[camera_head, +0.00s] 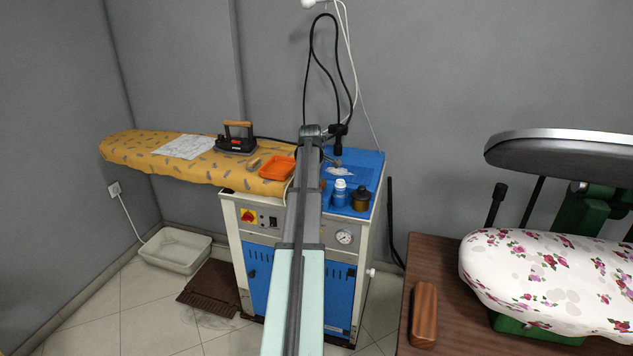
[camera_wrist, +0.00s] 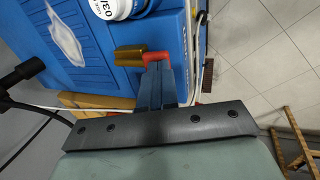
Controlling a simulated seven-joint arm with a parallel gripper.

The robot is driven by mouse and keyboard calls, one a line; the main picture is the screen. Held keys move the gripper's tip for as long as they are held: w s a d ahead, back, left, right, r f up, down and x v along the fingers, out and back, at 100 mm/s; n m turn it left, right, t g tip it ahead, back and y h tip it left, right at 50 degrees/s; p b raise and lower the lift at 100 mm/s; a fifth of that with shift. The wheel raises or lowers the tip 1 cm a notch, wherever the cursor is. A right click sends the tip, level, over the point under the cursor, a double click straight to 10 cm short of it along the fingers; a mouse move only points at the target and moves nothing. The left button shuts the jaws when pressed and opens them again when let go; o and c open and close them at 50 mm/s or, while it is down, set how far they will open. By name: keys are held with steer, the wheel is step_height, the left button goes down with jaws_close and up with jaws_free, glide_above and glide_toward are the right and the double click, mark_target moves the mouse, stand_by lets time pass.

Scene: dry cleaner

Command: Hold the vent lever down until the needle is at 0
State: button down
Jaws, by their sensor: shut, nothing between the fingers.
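A brass vent valve (camera_wrist: 128,56) stands on the blue top of the ironing machine in the wrist view. A red piece that looks like its lever (camera_wrist: 150,58) sits at its right end. My gripper (camera_wrist: 158,70) is shut and empty, with its fingertips at the red piece. They appear to touch it, but I cannot tell whether they press it down. In the head view my arm hides the gripper and most of the valve. The round white gauge (camera_head: 344,237) is on the machine's front panel. Its needle is too small to read.
An orange tray (camera_head: 277,168) and an iron (camera_head: 236,141) are to the left. A black hose (camera_head: 311,60) loops above. A brown table (camera_head: 436,262) stands at the right.

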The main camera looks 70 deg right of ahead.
steer(key=d+v, duration=0.2)
steer(key=v, duration=1.1)
steer(key=shift+r, duration=0.75)
steer(key=shift+d, duration=0.1)
